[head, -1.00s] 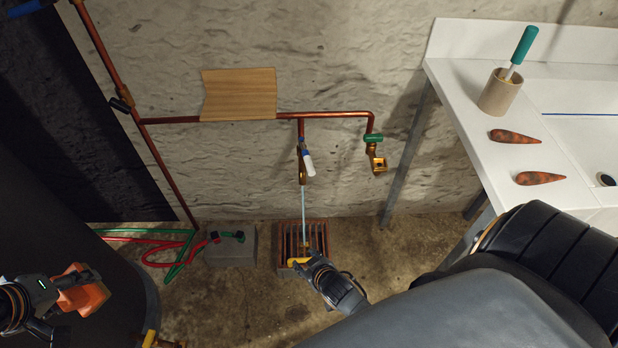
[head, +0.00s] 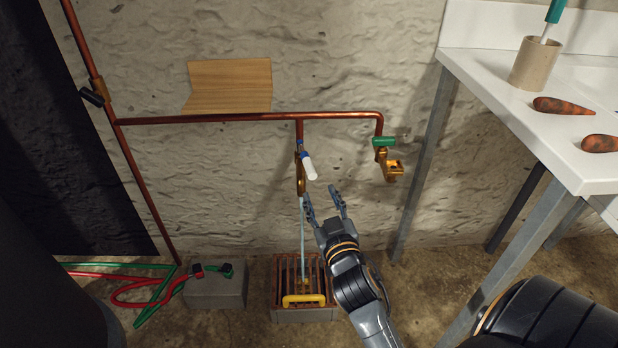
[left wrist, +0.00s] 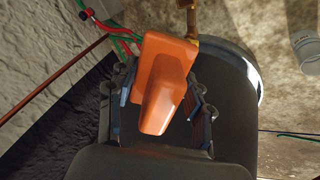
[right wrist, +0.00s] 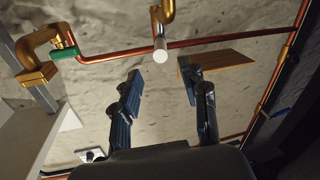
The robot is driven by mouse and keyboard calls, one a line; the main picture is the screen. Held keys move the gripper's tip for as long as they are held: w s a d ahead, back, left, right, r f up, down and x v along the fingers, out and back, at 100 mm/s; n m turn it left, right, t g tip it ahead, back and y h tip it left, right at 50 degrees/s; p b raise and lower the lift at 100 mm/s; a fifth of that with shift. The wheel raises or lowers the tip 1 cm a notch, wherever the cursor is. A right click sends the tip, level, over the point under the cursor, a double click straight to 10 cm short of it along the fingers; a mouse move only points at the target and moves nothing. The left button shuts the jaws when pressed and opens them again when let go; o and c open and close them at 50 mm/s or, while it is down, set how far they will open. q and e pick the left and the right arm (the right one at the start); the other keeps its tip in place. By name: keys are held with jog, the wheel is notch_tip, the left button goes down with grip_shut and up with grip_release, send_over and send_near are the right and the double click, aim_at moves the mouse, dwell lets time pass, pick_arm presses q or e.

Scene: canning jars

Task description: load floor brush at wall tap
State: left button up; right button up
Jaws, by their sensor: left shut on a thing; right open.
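The middle wall tap (head: 300,178) is brass with a white-ended lever (head: 309,167). A thin pale stream (head: 302,225) runs from it down to a floor grate (head: 280,280). A yellow-handled thing (head: 303,299), perhaps the floor brush, lies on the grate under the stream. My right gripper (head: 323,193) is open and empty, just below and right of the lever. In the right wrist view the white lever end (right wrist: 160,54) shows just beyond the open fingers. My left gripper (left wrist: 160,105) is shut on an orange tapered thing (left wrist: 163,85); it is outside the head view.
A second tap with a green handle (head: 384,142) is to the right. A wooden board (head: 230,88) is above the copper pipe. Red and green hoses (head: 135,290) lie by a grey block (head: 215,290). A white counter (head: 510,85) stands at right.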

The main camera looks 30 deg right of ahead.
aim_at(309, 168)
pick_arm(q)
jog(key=shift+f+b, duration=0.85)
jog(key=shift+f, duration=0.05)
pick_arm(e)
jog(key=x, duration=1.1)
jog(key=shift+w+d, duration=0.1)
jog(key=shift+w, duration=0.3)
grip_shut()
